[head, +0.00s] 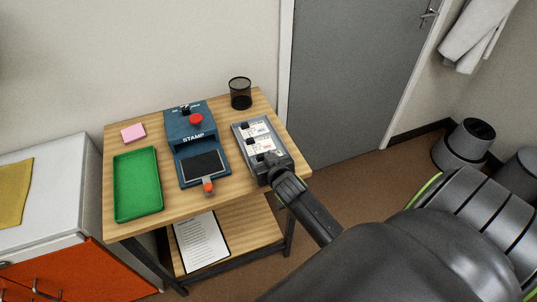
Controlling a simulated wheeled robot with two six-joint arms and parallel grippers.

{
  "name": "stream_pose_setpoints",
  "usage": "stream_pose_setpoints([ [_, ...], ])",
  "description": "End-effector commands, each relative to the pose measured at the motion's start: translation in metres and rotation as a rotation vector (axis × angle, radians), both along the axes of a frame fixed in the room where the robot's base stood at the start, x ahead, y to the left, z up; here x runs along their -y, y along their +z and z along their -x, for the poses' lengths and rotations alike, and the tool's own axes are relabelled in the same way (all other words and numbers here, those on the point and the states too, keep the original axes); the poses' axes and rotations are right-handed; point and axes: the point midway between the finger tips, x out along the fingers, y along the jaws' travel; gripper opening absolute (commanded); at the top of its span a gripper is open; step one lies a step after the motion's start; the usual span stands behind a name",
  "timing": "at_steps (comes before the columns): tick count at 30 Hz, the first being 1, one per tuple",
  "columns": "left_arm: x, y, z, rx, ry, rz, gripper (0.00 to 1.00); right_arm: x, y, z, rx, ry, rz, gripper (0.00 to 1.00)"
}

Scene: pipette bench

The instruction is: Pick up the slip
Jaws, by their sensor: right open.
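White slips with small print lie in a grey holder (241,128) at the right side of the wooden table. One slip (255,129) shows at the far end and another slip (260,144) shows nearer. Dark clips sit at the left ends of the slips. My right gripper (270,160) is open over the near end of the holder and hides part of it. I cannot tell whether its fingers touch anything. My left gripper is not in view.
A blue stamp machine (190,128) with a red button stands left of the holder. A green tray (137,184), a pink pad (133,133) and a black mesh cup (240,93) are on the table (236,187). A clipboard (201,242) lies on the lower shelf.

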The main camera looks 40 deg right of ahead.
Motion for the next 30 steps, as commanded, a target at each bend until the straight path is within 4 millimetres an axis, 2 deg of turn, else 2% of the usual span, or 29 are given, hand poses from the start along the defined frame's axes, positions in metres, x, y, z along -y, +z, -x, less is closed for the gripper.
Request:
stream_pose_setpoints([
  [2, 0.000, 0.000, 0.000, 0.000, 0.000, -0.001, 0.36, 0.000, 0.000, 0.000, 0.000, 0.000, 0.000, 0.47],
  [13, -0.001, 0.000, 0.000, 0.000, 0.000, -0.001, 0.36, 0.000, 0.000, 0.000, 0.000, 0.000, 0.000, 0.00],
  [22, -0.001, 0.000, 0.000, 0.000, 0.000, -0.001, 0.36, 0.000, 0.006, 0.000, 0.002, 0.000, 0.001, 0.00],
  [26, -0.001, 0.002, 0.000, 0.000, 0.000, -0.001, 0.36, 0.000, 0.024, 0.000, 0.005, 0.000, 0.000, 0.00],
  [30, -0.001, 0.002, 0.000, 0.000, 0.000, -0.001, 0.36, 0.000, 0.052, 0.000, 0.006, 0.001, 0.002, 0.00],
])
